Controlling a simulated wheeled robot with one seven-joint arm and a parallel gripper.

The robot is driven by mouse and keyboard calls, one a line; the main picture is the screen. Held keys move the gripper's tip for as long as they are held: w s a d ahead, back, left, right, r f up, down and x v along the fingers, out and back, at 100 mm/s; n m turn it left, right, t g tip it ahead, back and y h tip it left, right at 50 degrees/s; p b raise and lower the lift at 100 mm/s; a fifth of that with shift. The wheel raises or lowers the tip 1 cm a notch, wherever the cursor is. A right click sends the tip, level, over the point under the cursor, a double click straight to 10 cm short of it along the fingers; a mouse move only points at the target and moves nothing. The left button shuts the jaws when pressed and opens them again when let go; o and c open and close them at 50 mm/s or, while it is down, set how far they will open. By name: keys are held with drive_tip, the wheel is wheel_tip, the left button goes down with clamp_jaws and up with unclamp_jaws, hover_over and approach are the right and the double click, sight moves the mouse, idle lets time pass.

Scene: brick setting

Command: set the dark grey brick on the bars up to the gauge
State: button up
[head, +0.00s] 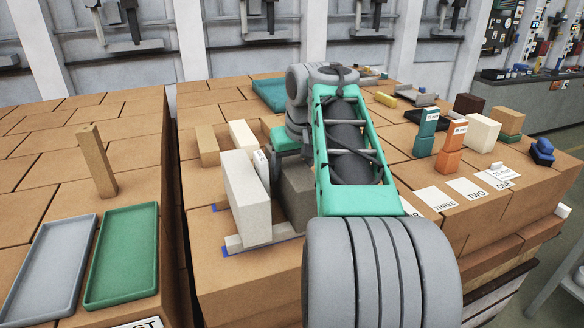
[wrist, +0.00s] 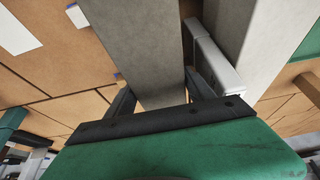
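The dark grey brick (head: 298,197) stands upright in the head view, partly hidden by my arm; in the wrist view its long face (wrist: 153,45) runs up between my fingers. My gripper (wrist: 160,82) has a finger against each side of it and looks shut on it. The white gauge (head: 261,168) is between this brick and a tall pale brick (head: 243,198); in the wrist view the gauge (wrist: 214,58) lies close to the held brick's right side. The light grey bars (head: 262,240) lie under the pale brick. Whether the dark brick touches the bars is hidden.
Blue tape marks (head: 227,251) lie by the bars. Behind are a tan block (head: 207,145) and a cream block (head: 242,134). Several blocks and number cards (head: 436,199) sit at right. A gap separates the left stack, with its green tray (head: 122,256) and upright tan block (head: 96,160).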

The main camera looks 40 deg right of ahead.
drive_tip(key=o, duration=0.3)
drive_tip(key=shift+r+p, duration=0.3)
drive_tip(key=shift+r, duration=0.1)
drive_tip(key=p+v, duration=0.6)
drive_tip(key=v, duration=0.6)
drive_tip(key=shift+r, duration=0.15)
